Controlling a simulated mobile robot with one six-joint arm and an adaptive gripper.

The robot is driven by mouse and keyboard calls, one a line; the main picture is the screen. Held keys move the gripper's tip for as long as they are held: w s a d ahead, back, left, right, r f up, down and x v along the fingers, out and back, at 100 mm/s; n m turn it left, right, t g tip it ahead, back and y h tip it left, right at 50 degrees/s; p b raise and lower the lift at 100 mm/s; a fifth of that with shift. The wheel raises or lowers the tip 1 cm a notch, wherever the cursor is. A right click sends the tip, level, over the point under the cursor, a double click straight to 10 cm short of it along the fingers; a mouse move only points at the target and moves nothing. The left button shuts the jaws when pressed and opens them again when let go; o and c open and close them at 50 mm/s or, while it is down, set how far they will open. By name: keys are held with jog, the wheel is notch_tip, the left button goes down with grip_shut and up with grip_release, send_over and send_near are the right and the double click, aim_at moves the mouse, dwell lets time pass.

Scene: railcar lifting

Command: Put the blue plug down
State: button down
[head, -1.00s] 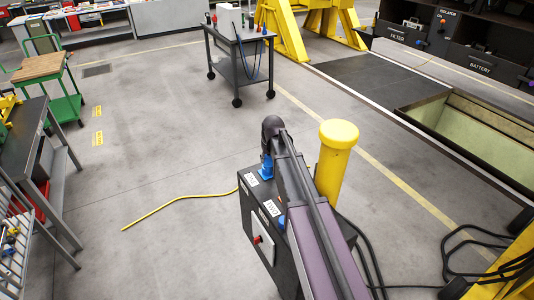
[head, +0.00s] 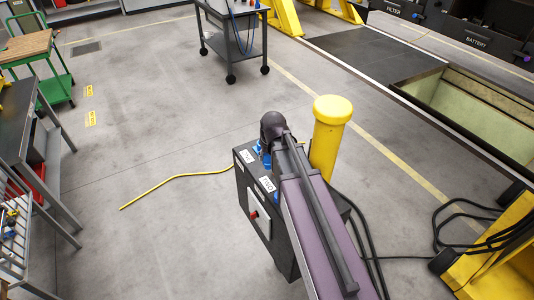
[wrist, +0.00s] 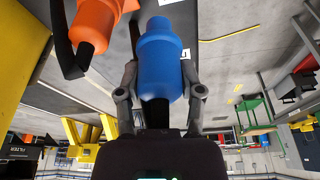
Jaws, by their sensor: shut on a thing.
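A blue plug (wrist: 160,60) fills the centre of the wrist view. My gripper (wrist: 159,78) is shut on it, with one finger on each side of its body. In the head view, blue parts (head: 266,160) show just below the dark end of my arm, at the top of a black box (head: 284,250); my gripper is mostly hidden there. I cannot tell whether the plug touches the box. Another blue part (head: 272,196) shows beside the arm, lower on the box.
An orange plug (wrist: 95,25) with a black cable is close beside the blue one. A yellow post (head: 328,140) stands just right of my arm. A yellow cable (head: 180,177) lies on the floor. Black cables (head: 455,225) lie at right.

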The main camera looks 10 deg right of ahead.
dwell(0.4)
jog(key=shift+f+b, duration=0.8)
jog(key=shift+f, duration=0.05)
jog(key=shift+a+r, duration=0.1)
jog(key=shift+a, duration=0.05)
